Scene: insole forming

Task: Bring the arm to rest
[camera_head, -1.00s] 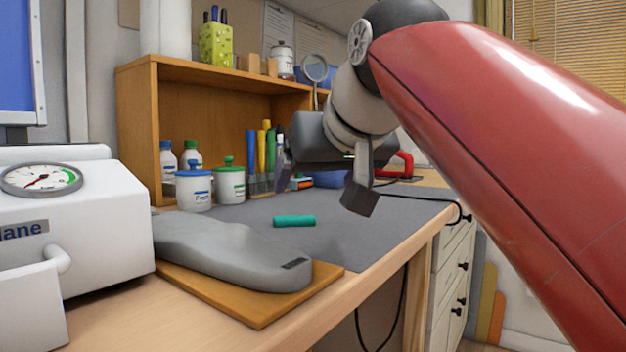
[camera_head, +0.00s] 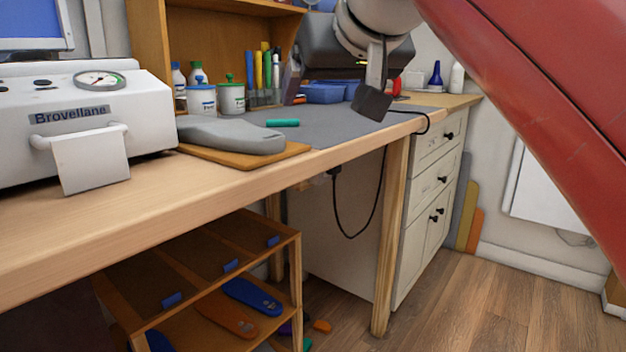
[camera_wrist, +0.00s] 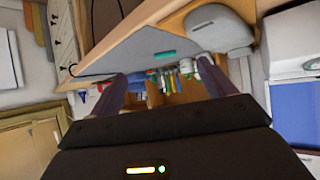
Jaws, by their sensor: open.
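My gripper (camera_head: 333,88) hangs above the back right part of the workbench in the head view, with its fingers apart and nothing between them. My red arm link crosses the upper right of that view. In the wrist view my gripper (camera_wrist: 128,92) shows two spread dark fingers, with free space between them. The benchtop and shelf lie beyond the fingers there, tilted in the picture.
A grey insole form (camera_head: 232,135) lies on a brown board (camera_head: 250,158), beside a white Brovellane machine (camera_head: 75,125). A teal cylinder (camera_head: 282,122) lies on the grey mat (camera_head: 330,128). Jars and bottles stand by the wooden shelf (camera_head: 150,40). A cable hangs off the bench edge.

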